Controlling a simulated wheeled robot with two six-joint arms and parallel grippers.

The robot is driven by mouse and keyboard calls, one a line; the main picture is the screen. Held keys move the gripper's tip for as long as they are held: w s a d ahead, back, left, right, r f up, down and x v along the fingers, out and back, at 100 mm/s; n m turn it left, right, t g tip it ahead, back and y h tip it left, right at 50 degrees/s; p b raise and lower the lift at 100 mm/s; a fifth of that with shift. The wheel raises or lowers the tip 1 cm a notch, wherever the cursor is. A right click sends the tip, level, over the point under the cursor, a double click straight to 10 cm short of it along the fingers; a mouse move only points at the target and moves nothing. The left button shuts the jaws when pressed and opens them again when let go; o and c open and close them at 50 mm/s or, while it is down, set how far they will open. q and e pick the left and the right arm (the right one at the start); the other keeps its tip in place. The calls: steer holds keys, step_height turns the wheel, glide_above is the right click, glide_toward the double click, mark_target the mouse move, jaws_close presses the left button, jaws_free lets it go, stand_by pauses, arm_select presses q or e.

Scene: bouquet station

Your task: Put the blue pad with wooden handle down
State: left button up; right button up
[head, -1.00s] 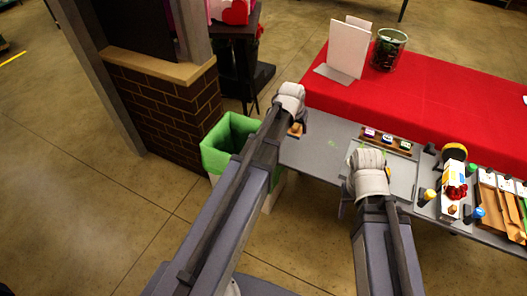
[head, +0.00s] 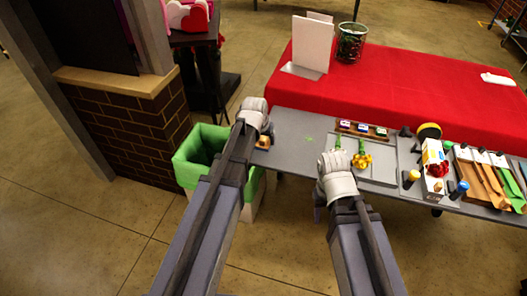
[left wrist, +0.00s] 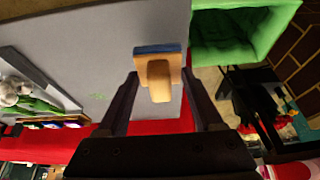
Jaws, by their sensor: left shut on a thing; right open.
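The blue pad with wooden handle (left wrist: 158,75) is between the fingertips of my left gripper (left wrist: 160,73) in the left wrist view. Its tan handle faces the camera and its blue edge lies beyond. In the head view the pad (head: 263,142) shows as a small tan piece by my left gripper (head: 258,128), at the left end of the grey table (head: 290,128). I cannot tell whether the pad touches the table. My right gripper (head: 335,168) is open near the table's front edge; its fingers are mostly hidden.
A green-lined bin (head: 190,160) stands just left of the table end. A yellow flower (head: 362,161) lies on a pale tray (head: 382,170) beside my right gripper. A rack of small bottles (head: 362,130) is behind it. Tools fill the right side; the grey surface between my grippers is clear.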

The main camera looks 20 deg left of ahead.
mark_target(264, 146)
arm_select(q)
steer(key=shift+f+b, duration=1.95)
steer(key=shift+r, duration=0.15)
steer(key=o, duration=1.2)
steer(key=p+v, duration=1.2)
steer(key=s+d+m+g, duration=0.1)
steer(key=s+d+g, duration=0.1)
steer(key=s+d, duration=0.4)
steer(key=s+d+f+m+g+y, duration=0.1)
steer(key=s+d+m+g, duration=0.1)
steer(key=s+d, duration=0.5)
steer(key=s+g, duration=0.1)
steer(key=s, duration=0.5)
steer(key=shift+s+d+f+y+b, duration=0.25)
steer(key=shift+y+b, duration=0.05)
steer(key=shift+b, duration=0.05)
